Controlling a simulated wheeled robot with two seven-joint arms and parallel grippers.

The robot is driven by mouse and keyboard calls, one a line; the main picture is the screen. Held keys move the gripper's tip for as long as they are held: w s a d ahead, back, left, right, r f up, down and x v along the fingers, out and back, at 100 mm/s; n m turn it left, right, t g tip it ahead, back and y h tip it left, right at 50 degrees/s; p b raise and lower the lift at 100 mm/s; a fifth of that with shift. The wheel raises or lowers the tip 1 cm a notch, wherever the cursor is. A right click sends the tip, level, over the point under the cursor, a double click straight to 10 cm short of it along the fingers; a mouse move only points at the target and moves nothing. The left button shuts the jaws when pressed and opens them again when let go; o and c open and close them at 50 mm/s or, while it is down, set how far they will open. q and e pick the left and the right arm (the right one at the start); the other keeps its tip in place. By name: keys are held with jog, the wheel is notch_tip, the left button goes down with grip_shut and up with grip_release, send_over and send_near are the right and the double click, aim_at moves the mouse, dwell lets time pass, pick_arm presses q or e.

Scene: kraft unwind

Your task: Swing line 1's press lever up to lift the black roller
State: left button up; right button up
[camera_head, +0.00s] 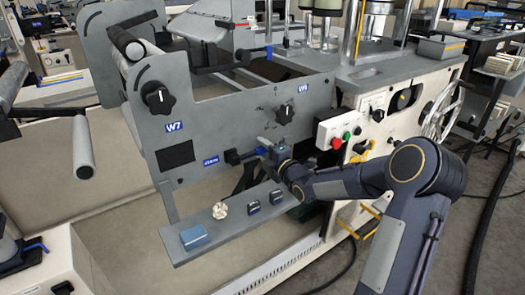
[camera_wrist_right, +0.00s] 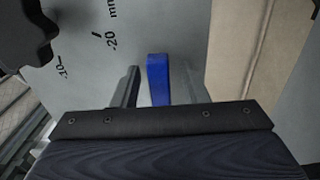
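A blue handle (camera_wrist_right: 158,80), apparently the press lever's, stands between the two fingers of my right gripper (camera_wrist_right: 158,88) in the right wrist view. Narrow gaps seem to show beside it, so the fingers are around it but not clearly touching. In the head view my right gripper (camera_head: 266,150) is at the lower front panel, by a dark lever part (camera_head: 233,157) and a small blue label (camera_head: 210,161). The gripper hides most of the lever there. I cannot make out for certain which roller is the black roller. My left gripper is not in view.
A black knob (camera_head: 158,97) and a blue W7 sign (camera_head: 175,154) are on the panel. A control box (camera_head: 341,130) with red and green buttons is right of the gripper. Below is a shelf (camera_head: 218,228) with a blue block (camera_head: 195,237) and small items.

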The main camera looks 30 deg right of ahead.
jog(key=shift+w, duration=0.15)
grip_shut()
dwell(0.4)
